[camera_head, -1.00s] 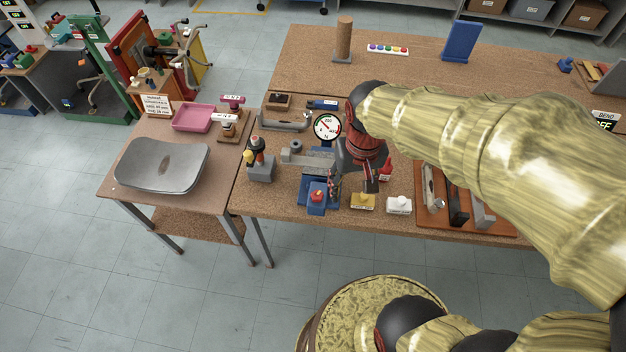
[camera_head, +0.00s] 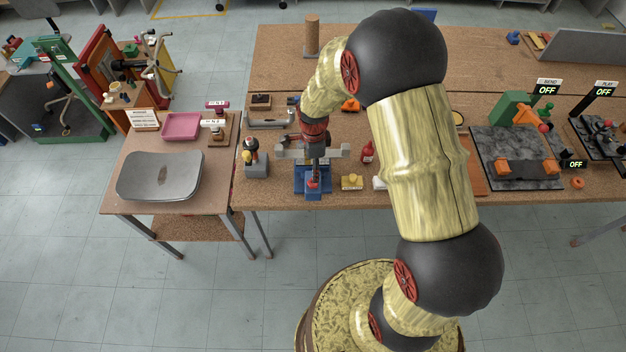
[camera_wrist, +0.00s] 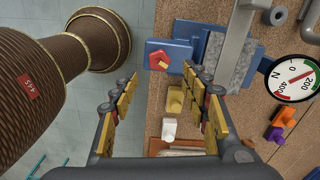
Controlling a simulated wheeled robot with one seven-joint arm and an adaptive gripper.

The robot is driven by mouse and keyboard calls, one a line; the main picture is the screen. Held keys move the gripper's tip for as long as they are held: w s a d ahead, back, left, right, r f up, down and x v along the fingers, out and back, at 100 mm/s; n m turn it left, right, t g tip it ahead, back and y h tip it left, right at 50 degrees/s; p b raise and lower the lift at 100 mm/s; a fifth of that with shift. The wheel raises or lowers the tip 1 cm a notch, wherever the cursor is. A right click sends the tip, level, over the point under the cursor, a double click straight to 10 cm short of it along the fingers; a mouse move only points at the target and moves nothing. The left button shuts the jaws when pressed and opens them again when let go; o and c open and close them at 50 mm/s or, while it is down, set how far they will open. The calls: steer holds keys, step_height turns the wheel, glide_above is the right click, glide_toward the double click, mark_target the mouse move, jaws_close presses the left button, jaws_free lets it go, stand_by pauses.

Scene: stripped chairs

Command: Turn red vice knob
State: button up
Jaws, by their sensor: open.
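The red vice knob (camera_wrist: 160,60) is a small faceted red piece on the blue front end of the vice (camera_wrist: 157,46). In the head view the knob (camera_head: 313,183) shows at the front of the vice's blue base (camera_head: 314,194). My gripper (camera_wrist: 163,79) is open, pointing down over the front of the vice. In the wrist view the knob lies between the two finger lines, just beyond the tips, with nothing held. I cannot tell the exact height gap. In the head view my gripper (camera_head: 314,168) and wrist cover much of the vice.
A dial gauge (camera_wrist: 293,80) is nearby. A grey stand with dark-topped tools (camera_head: 255,163) is at the left. Open floor lies before the bench.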

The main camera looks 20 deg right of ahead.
step_height(320, 180, down, 8)
steer(key=shift+r+p, duration=0.2)
steer(key=shift+p, duration=0.2)
steer(key=c, duration=0.3)
steer(key=c, duration=0.8)
steer(key=shift+c, duration=0.3)
steer(key=shift+n, duration=0.4)
